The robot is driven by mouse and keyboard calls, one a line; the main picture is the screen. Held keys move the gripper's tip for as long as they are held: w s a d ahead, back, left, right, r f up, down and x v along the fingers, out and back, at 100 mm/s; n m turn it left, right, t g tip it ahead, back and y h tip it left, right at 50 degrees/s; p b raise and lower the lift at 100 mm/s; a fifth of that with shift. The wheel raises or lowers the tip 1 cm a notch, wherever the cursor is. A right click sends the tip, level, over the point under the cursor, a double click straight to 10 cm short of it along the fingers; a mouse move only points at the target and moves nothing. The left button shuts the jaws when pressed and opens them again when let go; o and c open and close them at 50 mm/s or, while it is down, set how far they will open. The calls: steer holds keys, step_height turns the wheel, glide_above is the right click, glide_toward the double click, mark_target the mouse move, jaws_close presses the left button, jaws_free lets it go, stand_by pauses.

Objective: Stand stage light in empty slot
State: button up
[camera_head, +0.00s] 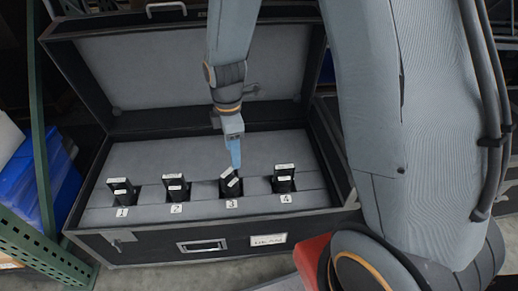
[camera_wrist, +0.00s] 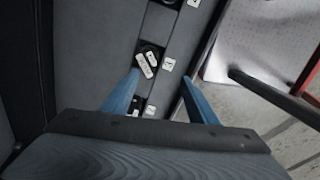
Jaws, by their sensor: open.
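An open black case (camera_head: 145,240) with grey foam holds a row of slots with number cards 1 to 4. Black stage lights with white labels stand in slot 1 (camera_head: 122,190), slot 2 (camera_head: 176,187) and slot 4 (camera_head: 284,178). At slot 3 a black light (camera_head: 231,188) has its labels slanted, unlike its neighbours; I cannot tell how deep it sits. My gripper (camera_head: 234,165) points down just above slot 3, its blue fingers apart. In the wrist view, the slanted labels of the light (camera_wrist: 147,64) show between the open fingers (camera_wrist: 160,82), with nothing gripped.
The case lid stands open behind the slots. Blue bins (camera_head: 20,180) and a green rack post (camera_head: 40,150) are at the left. A red part (camera_head: 312,258) shows at the lower right beside my arm. Bare floor lies before the case.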

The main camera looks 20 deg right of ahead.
steer(key=s+d+r+m, duration=0.4)
steer(key=s+r+m, duration=1.1)
steer(key=s+m, duration=0.1)
steer(key=shift+s+r, duration=0.3)
steer(key=shift+s, duration=0.1)
steer(key=d+r+m+p, duration=0.2)
steer(key=d+r+p, duration=0.4)
steer(key=p, duration=0.7)
steer(key=shift+s+r, duration=0.25)
steer(key=shift+r, duration=0.1)
